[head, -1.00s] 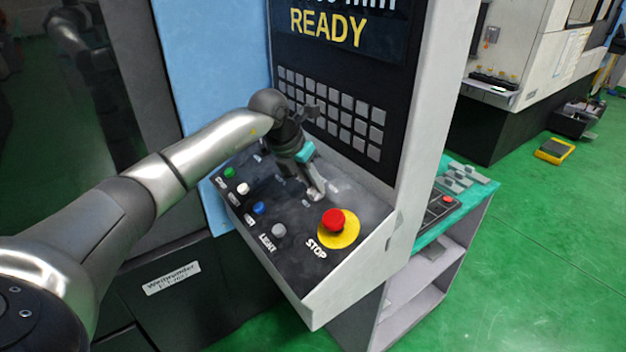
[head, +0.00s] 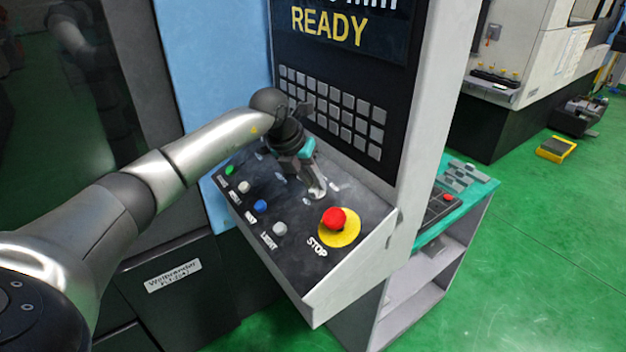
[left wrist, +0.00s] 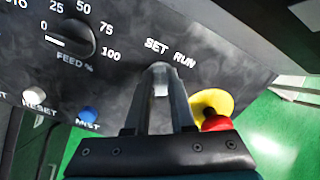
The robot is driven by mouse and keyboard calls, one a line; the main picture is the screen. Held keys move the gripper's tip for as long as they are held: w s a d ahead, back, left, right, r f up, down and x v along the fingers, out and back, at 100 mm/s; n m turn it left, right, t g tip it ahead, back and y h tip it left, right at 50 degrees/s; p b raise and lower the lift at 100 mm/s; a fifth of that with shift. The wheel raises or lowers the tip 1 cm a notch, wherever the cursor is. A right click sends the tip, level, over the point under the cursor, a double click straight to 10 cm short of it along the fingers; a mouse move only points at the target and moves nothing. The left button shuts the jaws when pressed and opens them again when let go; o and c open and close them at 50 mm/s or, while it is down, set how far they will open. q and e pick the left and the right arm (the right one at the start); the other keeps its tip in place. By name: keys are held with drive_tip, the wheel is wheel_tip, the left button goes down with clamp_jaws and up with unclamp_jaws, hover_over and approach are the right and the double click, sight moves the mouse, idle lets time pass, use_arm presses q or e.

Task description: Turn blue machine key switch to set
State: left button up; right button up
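The blue machine's control panel (head: 352,226) slopes toward me below a keypad and a screen reading READY. In the left wrist view, the grey metal key switch (left wrist: 160,77) stands just below the white SET and RUN labels (left wrist: 170,52). My left gripper (left wrist: 160,92) has a finger on each side of it, and the tips appear closed on it. Its pointing direction is hidden by the fingers. In the head view my left gripper (head: 314,188) reaches down to the panel from the left, behind the stop button. My right gripper is not in view.
A red stop button (head: 333,218) on a yellow disc sits close to the gripper. Green, white, blue and grey push buttons line the panel's left edge. A FEED dial (left wrist: 70,38) is nearby. A teal-topped cart (head: 470,185) stands to the right.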

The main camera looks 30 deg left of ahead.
use_arm(q)
drive_tip(key=o, duration=0.4)
drive_tip(key=shift+r, duration=0.1)
drive_tip(key=b+v, duration=0.1)
drive_tip(key=v, duration=1.4)
drive_tip(key=shift+s+b, duration=0.15)
drive_tip(key=shift+b, duration=0.2)
drive_tip(key=shift+a, duration=0.1)
